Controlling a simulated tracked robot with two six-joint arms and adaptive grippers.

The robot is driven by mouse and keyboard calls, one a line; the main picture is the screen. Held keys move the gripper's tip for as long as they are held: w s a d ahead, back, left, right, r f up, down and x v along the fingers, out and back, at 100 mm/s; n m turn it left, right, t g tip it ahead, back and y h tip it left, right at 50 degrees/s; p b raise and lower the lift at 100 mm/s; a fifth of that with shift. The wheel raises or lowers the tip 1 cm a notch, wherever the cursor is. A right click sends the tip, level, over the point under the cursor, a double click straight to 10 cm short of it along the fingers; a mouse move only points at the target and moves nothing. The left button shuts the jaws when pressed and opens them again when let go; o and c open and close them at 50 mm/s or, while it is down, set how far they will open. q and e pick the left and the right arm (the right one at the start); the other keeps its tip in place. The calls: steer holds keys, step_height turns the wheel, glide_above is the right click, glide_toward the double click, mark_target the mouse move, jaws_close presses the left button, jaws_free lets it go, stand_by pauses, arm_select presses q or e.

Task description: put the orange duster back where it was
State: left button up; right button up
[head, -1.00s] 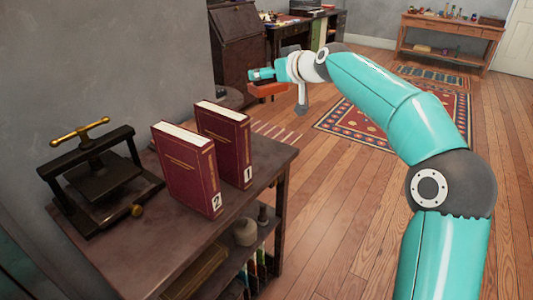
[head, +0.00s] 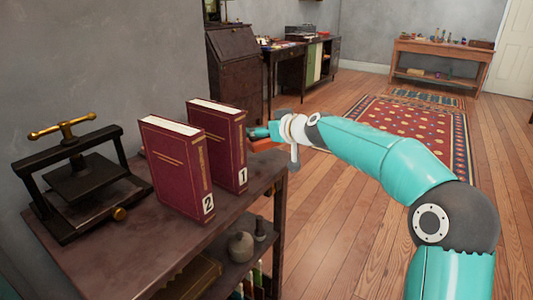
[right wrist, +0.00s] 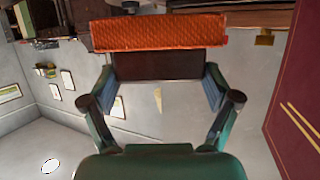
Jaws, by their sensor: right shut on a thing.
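The orange duster (right wrist: 160,32) spans the upper middle of the right wrist view as an orange textured bar. A dark block adjoins it between the fingers. My right gripper (right wrist: 158,68) is shut on the duster. In the head view, the duster (head: 266,144) shows as a small orange patch just right of the book marked 1 (head: 222,145), which partly hides it and the right gripper (head: 256,136). They are at the far right edge of the dark shelf unit (head: 120,260); I cannot tell whether the duster touches it. My left gripper is out of view.
A second red book marked 2 (head: 175,170) stands upright nearer me. A black press with a brass handle (head: 75,175) is on the left. A red book cover (right wrist: 295,90) is close at the right in the wrist view. Shelf top is bare in front.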

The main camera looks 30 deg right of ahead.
mark_target(269, 143)
steer(key=shift+f+b, duration=1.45)
steer(key=shift+f, duration=0.75)
steer(key=shift+f, duration=0.15)
steer(key=o, duration=1)
steer(key=shift+c, duration=0.2)
steer(key=v, duration=1.2)
steer(key=shift+b, duration=0.45)
